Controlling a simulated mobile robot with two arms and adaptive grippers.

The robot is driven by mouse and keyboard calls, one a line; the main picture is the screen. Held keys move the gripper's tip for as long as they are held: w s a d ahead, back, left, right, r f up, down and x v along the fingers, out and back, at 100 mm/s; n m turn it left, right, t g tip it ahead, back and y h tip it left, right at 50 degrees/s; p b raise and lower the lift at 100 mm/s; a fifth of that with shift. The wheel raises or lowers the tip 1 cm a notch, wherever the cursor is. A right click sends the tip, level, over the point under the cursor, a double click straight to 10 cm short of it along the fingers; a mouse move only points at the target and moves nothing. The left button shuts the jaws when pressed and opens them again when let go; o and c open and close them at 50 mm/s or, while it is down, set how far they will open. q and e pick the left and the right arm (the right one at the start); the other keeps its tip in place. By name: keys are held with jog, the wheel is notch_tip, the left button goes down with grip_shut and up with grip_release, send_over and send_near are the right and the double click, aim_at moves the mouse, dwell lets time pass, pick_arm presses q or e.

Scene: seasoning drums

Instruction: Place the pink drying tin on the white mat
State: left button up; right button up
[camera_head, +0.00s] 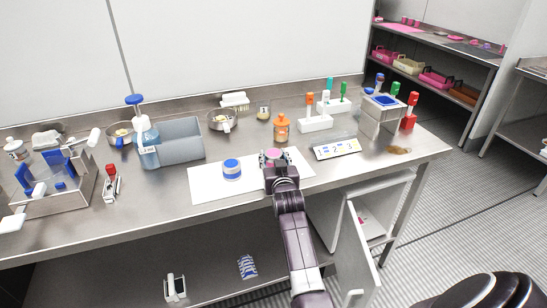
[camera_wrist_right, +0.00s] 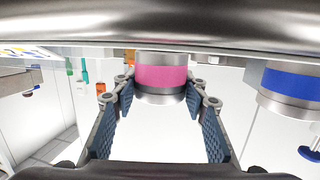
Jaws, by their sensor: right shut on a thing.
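The pink drying tin (camera_head: 273,153) shows as a pink top at the tip of my right gripper (camera_head: 279,170). In the right wrist view the tin (camera_wrist_right: 162,76) has a pink band between metal rims and sits between the finger pads. My right gripper is shut on it. The white mat (camera_head: 215,191) lies at the front of the steel table, and the tin is over its right part. I cannot tell whether the tin touches the mat. A blue-banded tin (camera_head: 232,169) stands on the mat to the left. My left gripper is not in view.
A numbered tray (camera_head: 336,149) lies right of the mat, and an orange bottle (camera_head: 281,129) stands behind it. A grey bin (camera_head: 180,142) is at the left. A cabinet door (camera_head: 358,250) hangs open below. The mat's middle is clear.

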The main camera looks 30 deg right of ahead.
jog(key=shift+f, duration=0.15)
jog(key=o, duration=1.2)
jog(key=shift+f, duration=0.1)
